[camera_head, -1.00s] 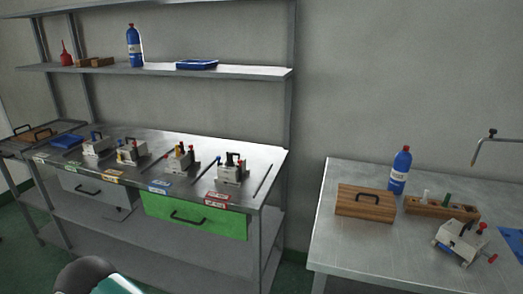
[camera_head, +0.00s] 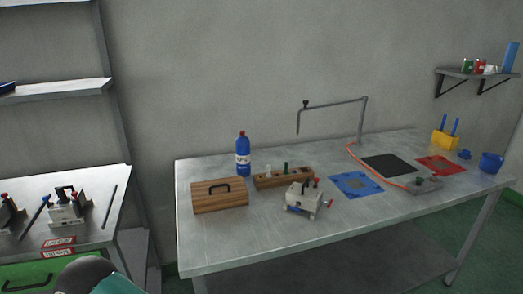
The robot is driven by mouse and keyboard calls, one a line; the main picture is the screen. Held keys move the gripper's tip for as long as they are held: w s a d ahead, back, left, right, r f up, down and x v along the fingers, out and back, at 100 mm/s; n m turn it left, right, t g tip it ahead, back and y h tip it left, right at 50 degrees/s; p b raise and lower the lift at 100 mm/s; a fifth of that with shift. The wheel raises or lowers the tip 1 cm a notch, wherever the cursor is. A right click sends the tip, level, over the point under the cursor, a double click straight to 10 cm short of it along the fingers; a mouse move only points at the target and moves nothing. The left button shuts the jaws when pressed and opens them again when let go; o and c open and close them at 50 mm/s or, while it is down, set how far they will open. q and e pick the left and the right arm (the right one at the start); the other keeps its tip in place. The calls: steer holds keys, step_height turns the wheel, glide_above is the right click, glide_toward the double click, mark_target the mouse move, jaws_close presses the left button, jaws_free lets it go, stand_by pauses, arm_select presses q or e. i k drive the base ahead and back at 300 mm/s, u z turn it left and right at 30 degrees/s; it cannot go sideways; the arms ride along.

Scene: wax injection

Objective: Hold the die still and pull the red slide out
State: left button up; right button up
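A light metal die (camera_head: 301,198) stands on the right-hand steel table, in front of a wooden rack. It has red knobs on its top and a red end on its right side, which is probably the red slide (camera_head: 328,203). A blue part shows at its lower left. The die looks closed, but its details are small. Neither of my grippers is in view; only a dark rounded part of mine with teal shows at the bottom edge, well left of the die. Nothing touches the die.
A wooden box with a handle (camera_head: 220,196), a blue bottle (camera_head: 243,157) and the wooden rack (camera_head: 270,180) stand left of and behind the die. A blue mat (camera_head: 356,185) lies to its right. The table front is clear. More dies (camera_head: 67,211) stand on the left bench.

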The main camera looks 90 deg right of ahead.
mark_target(329, 203)
steer(key=u, duration=1.15)
steer(key=i, duration=0.1)
steer(key=z, duration=2.45)
steer(key=i, duration=0.25)
steer(key=z, duration=1.8)
steer(key=k, duration=0.5)
steer(key=z, duration=0.55)
steer(key=i, duration=0.25)
steer(key=u, duration=0.1)
